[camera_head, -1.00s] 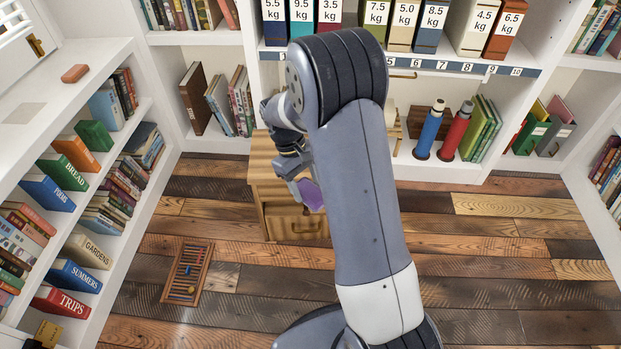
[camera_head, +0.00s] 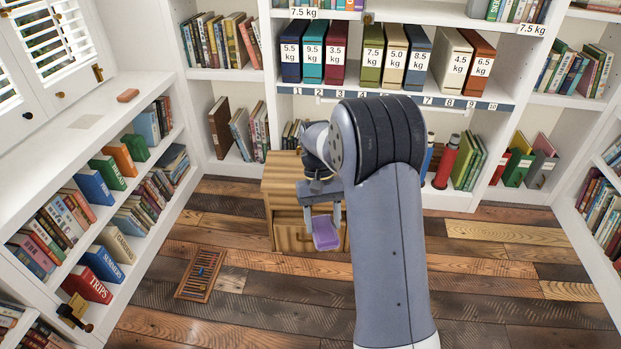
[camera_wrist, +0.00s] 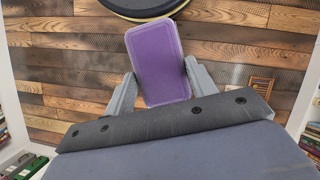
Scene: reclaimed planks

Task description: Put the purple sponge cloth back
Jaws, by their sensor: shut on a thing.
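The purple sponge cloth (camera_head: 326,233) is a flat, rounded rectangle. My gripper (camera_head: 322,214) is shut on it and holds it in the air in front of the wooden drawer cabinet (camera_head: 283,207). In the wrist view the purple sponge cloth (camera_wrist: 158,62) sits between the two grey fingers of my gripper (camera_wrist: 155,88), slightly tilted. My arm hides part of the cabinet and the shelves behind it.
A white shelf (camera_head: 88,97) with books runs along the left, with a reddish block (camera_head: 128,95) on its top. Numbered weight binders (camera_head: 371,53) stand on the back shelves. The floor to the right is clear.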

